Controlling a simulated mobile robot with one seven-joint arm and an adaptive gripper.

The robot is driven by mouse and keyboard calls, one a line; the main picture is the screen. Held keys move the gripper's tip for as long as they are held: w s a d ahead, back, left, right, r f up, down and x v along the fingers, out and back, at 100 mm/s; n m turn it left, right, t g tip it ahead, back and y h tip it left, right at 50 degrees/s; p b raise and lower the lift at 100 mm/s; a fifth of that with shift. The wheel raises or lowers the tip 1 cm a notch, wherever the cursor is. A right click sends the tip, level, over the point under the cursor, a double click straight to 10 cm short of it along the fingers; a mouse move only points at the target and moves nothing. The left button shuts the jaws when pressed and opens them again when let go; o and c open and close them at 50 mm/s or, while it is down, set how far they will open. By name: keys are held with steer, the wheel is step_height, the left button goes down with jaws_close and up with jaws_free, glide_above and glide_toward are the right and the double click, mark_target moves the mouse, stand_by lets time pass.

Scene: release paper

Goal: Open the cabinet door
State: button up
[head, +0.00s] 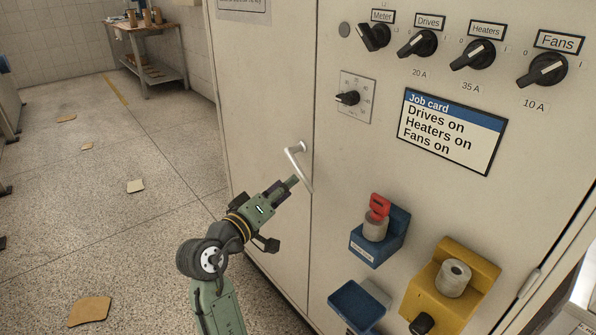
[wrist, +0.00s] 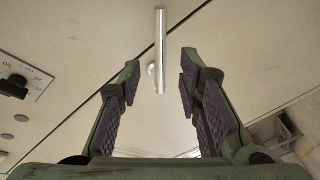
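The cabinet door (head: 263,110) is the plain cream panel left of the vertical seam in the head view, and it looks closed. Its bar handle (head: 298,164) is silver and sits close to the seam. In the wrist view the handle (wrist: 160,50) shows ahead of my gripper, in line with the gap between the fingers. My gripper (head: 291,185) is just below and left of the handle in the head view. I cannot tell whether a finger touches the handle.
The right panel carries several black knobs (head: 473,55), a job card (head: 452,131), a blue holder with a red key (head: 379,206) and a yellow holder (head: 440,290). A small table (head: 145,50) stands at the back left. The floor (head: 110,200) left of the cabinet is mostly clear, with scattered scraps.

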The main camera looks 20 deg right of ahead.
mark_target(301, 170)
steer(key=p+x, duration=0.1)
steer(key=x, duration=0.6)
steer(key=shift+w+d, duration=0.1)
steer(key=shift+w, duration=0.05)
steer(key=shift+c, duration=0.2)
jaws_close()
stand_by(0.5)
